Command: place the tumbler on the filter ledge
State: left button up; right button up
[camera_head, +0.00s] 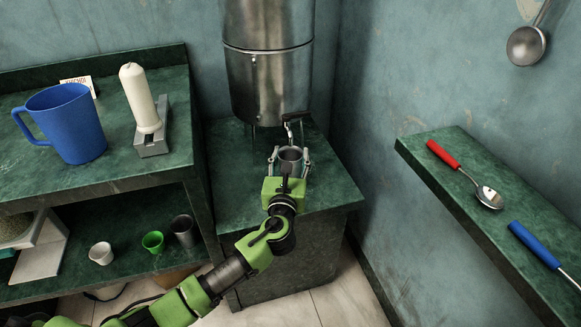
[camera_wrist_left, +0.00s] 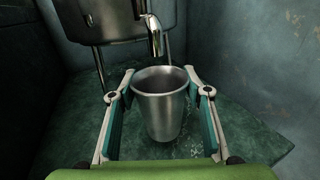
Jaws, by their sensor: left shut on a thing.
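A steel tumbler (camera_wrist_left: 162,112) is upright between the fingers of my left gripper (camera_wrist_left: 161,88). In the head view the tumbler (camera_head: 290,156) shows at the end of my left gripper (camera_head: 290,160), in front of the metal filter's tap (camera_head: 290,130). My left gripper is shut on the tumbler. The filter ledge (camera_head: 236,190) is the green stone top under the metal filter (camera_head: 268,80). The tumbler is over the ledge, in front of and below the spout (camera_wrist_left: 154,42). I cannot tell whether its base touches the ledge. My right gripper is not in view.
At left, a green counter (camera_head: 40,185) holds a blue jug (camera_head: 68,125) and a white cylinder on a grey stand (camera_head: 143,105). Several cups, including a green one (camera_head: 153,242), stand on its lower shelf. At right, a green shelf (camera_head: 475,225) holds red- and blue-handled utensils.

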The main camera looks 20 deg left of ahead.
pick_arm(q)
notch_tip(320, 180, down, 2)
jog(key=shift+f+b, duration=0.1)
jog(key=shift+b, duration=0.4)
jog(key=shift+f, duration=0.4)
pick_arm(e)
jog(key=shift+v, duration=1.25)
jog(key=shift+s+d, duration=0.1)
pick_arm(q)
jog(key=shift+f, duration=0.15)
jog(key=o, duration=1.1)
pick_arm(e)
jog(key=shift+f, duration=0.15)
